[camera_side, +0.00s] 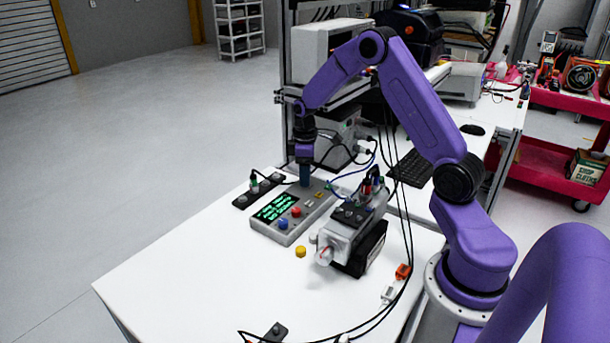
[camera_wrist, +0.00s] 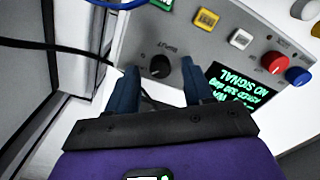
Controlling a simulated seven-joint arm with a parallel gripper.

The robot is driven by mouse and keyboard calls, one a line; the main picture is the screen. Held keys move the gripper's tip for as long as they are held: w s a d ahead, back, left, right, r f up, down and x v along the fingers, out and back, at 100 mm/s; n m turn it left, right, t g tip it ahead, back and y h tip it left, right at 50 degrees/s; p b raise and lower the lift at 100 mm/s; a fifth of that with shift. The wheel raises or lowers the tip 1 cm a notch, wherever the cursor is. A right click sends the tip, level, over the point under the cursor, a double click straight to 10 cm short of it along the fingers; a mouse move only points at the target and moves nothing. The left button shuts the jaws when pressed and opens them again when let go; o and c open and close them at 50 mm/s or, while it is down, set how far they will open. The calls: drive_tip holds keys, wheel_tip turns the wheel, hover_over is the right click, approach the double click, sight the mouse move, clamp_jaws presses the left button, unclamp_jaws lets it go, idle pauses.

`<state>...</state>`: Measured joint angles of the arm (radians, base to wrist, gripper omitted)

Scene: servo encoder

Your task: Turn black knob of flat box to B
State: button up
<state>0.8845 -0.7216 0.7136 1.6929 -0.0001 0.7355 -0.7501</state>
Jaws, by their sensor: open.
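The flat box (camera_side: 277,236) is a grey panel lying on the white table, with a dark screen of green text. In the wrist view its grey face (camera_wrist: 215,58) fills the upper part. My gripper (camera_wrist: 163,82) is open, one dark blue finger either side of the knob, with no clear contact. In the side view my gripper (camera_side: 305,182) points down over the box's far end and hides the knob.
The box also carries a red knob (camera_wrist: 274,62), a blue knob (camera_wrist: 298,76), a yellow button (camera_wrist: 206,19) and a white button (camera_wrist: 241,39). A grey device with cables (camera_side: 350,228) stands close right of the box. The table's front left (camera_side: 190,280) is clear.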

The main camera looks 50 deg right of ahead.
drive_tip(key=shift+f, duration=0.45)
clamp_jaws()
drive_tip(key=m, duration=0.8)
drive_tip(key=shift+m, duration=0.3)
idle(0.5)
